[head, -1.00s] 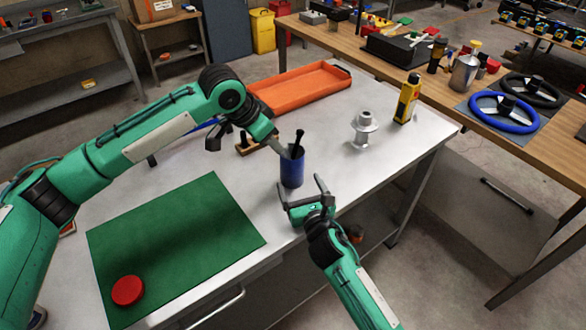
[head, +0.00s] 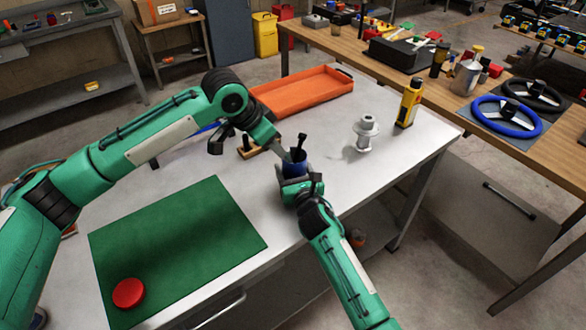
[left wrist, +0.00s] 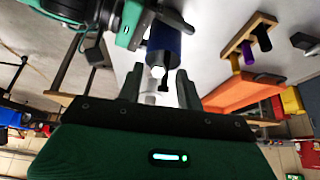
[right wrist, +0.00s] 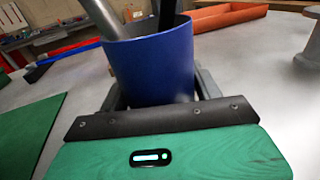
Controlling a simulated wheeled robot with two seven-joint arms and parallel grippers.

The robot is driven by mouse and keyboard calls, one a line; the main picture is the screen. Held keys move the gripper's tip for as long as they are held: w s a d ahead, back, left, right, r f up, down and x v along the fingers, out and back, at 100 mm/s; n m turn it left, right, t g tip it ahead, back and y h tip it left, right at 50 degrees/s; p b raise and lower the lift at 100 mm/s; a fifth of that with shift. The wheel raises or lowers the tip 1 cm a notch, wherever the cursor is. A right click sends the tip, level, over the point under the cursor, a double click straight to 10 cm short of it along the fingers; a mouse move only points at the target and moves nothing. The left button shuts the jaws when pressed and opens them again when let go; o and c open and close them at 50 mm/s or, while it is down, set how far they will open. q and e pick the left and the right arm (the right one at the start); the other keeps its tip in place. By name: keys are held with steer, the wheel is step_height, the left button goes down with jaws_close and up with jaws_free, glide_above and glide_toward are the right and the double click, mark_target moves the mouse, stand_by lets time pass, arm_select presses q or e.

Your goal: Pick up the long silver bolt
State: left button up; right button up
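A blue cup (head: 295,167) stands near the table's front edge. A black rod (head: 300,141) sticks up from it. In the right wrist view, a silver rod (right wrist: 98,18) slants into the cup from the upper left; whether it is the bolt or my left finger is unclear. My left gripper (left wrist: 158,88) is at the cup's mouth from the upper left, fingers apart; the cup's opening (left wrist: 162,50) lies just beyond them. My right gripper (head: 298,178) is low at the cup's front, fingers either side of it; contact is unclear. The right wrist view shows the cup (right wrist: 152,65) between them.
An orange tray (head: 305,92) lies at the back of the table. A silver spool-like part (head: 366,134) and a yellow device (head: 408,103) stand to the right. A green mat (head: 180,245) with a red disc (head: 128,293) lies at the front left.

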steer(key=c, duration=0.6)
arm_select(q)
steer(key=shift+o, duration=0.8)
steer(key=m+y, duration=0.7)
steer(key=m, duration=0.4)
glide_toward(285, 149)
steer(key=shift+t+y, duration=0.3)
steer(key=shift+t, duration=0.1)
steer(key=shift+s+x, duration=0.15)
steer(key=shift+x, duration=2.85)
steer(key=shift+s+x, duration=0.15)
steer(key=shift+x, duration=2.85)
